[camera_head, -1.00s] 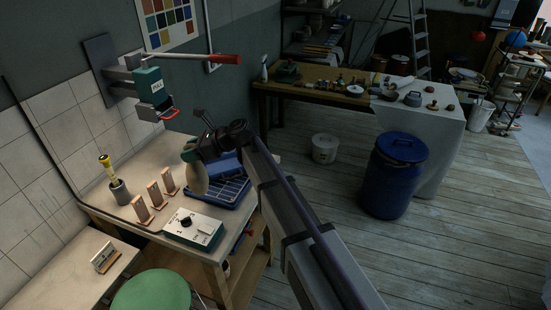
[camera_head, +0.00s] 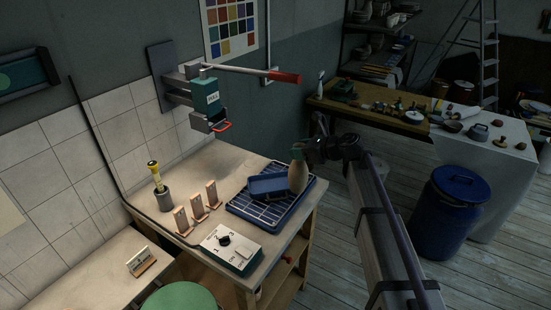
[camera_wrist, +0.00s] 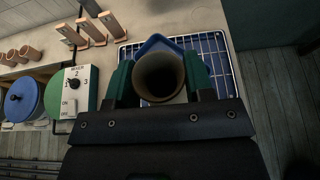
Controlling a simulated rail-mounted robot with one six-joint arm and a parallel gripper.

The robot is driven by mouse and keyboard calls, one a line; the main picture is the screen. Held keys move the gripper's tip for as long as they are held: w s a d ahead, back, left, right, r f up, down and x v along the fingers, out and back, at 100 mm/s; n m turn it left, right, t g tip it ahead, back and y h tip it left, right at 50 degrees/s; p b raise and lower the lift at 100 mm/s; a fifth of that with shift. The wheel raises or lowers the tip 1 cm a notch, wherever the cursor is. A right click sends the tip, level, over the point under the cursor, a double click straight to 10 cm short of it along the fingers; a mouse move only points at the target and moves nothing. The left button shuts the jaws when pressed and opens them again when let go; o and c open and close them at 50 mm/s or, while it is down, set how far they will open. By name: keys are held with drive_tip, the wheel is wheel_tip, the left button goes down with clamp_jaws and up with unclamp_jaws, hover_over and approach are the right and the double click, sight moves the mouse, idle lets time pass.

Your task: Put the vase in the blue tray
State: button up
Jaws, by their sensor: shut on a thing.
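My gripper (camera_head: 310,153) is shut on the tan vase (camera_head: 298,177), holding it by its upper part. The vase hangs roughly upright. In the wrist view its round dark mouth (camera_wrist: 158,74) shows between my two green fingers. In the head view the vase overlaps the right part of a large blue tray (camera_head: 243,211) with a pale grid on the bench. A smaller plain blue tray (camera_head: 269,187) lies on that grid, just left of the vase. I cannot tell whether the vase's base touches anything.
A white control box (camera_head: 230,248) stands in front of the tray. Several wooden-backed blocks (camera_head: 197,207) and a yellow-topped tool in a grey cup (camera_head: 166,201) are to the left. A wall-mounted lever press (camera_head: 205,97) overhangs the back. A blue barrel (camera_head: 446,210) stands on the floor at right.

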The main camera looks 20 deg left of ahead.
drive_tip(key=b+x, duration=0.4)
drive_tip(key=x, duration=0.7)
drive_tip(key=o, duration=0.9)
drive_tip(key=shift+w+r, duration=0.1)
drive_tip(key=shift+r, duration=0.05)
